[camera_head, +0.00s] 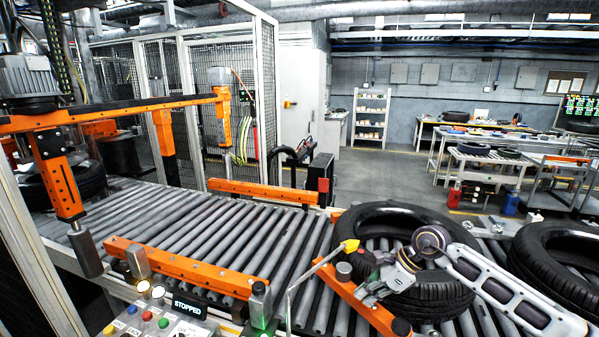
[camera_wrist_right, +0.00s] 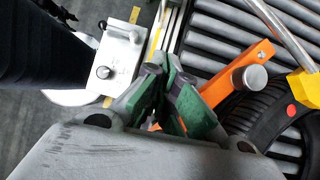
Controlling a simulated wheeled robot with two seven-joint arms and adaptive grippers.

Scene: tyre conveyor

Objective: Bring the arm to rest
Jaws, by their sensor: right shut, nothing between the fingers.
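My right arm (camera_head: 505,290) comes in from the lower right and reaches over the roller conveyor. My right gripper (camera_head: 372,290) is in front of the middle tyre (camera_head: 385,214), partly overlapping it in the picture. In the right wrist view the green-padded fingers of the gripper (camera_wrist_right: 168,85) are together, with nothing between them. The orange rail (camera_wrist_right: 240,85) and part of a tyre (camera_wrist_right: 262,125) lie beyond the fingers to the right. My left gripper is not in view.
A thin bar with a yellow tip (camera_head: 350,246) stands close left of the gripper. A control panel with a STOPPED display (camera_head: 190,307) is at the lower left. Another tyre (camera_head: 530,268) lies at the right. The rollers (camera_head: 220,235) left of the gripper are bare.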

